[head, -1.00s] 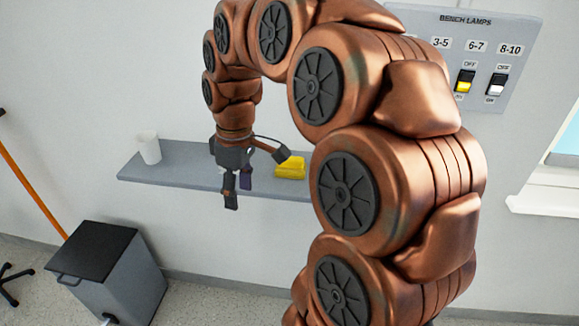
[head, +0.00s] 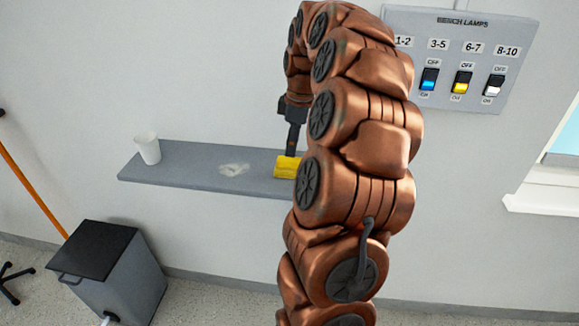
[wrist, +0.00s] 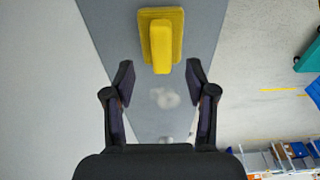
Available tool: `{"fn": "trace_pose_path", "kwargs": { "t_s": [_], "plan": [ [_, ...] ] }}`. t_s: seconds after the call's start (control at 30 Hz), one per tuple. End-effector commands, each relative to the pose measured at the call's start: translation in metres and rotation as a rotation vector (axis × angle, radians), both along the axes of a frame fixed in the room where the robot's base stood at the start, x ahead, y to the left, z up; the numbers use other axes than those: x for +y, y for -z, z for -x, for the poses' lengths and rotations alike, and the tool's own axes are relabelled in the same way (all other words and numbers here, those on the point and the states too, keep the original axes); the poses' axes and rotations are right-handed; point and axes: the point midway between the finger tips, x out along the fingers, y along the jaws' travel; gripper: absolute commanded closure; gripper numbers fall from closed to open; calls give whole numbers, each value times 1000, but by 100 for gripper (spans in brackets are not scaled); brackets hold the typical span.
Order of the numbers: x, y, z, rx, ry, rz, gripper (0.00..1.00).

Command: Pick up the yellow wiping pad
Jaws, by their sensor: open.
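The yellow wiping pad (head: 286,167) lies on the grey wall shelf (head: 190,174), partly hidden behind my arm in the head view. In the wrist view the pad (wrist: 161,38) has a flat base with a raised grip along its middle, and it lies beyond my fingertips. My gripper (wrist: 159,80) is open and empty, its two fingers spread to either side of the pad's line. In the head view my gripper (head: 292,140) points down over the pad; whether it touches the pad cannot be told there.
A white cup (head: 148,148) stands at the shelf's left end. A pale smudge (head: 234,169) is on the shelf left of the pad. A bench lamp switch panel (head: 460,60) is on the wall at upper right. A grey bin (head: 110,268) stands below on the floor.

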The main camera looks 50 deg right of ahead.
Motion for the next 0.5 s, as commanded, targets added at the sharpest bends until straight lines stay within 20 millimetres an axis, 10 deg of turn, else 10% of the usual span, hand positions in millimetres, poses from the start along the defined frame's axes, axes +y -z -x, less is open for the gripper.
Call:
{"fn": "trace_pose_path", "kwargs": {
  "t_s": [0.5],
  "plan": [
    [5, 34, -2, 5, 0, -3, 44]
  ]
}}
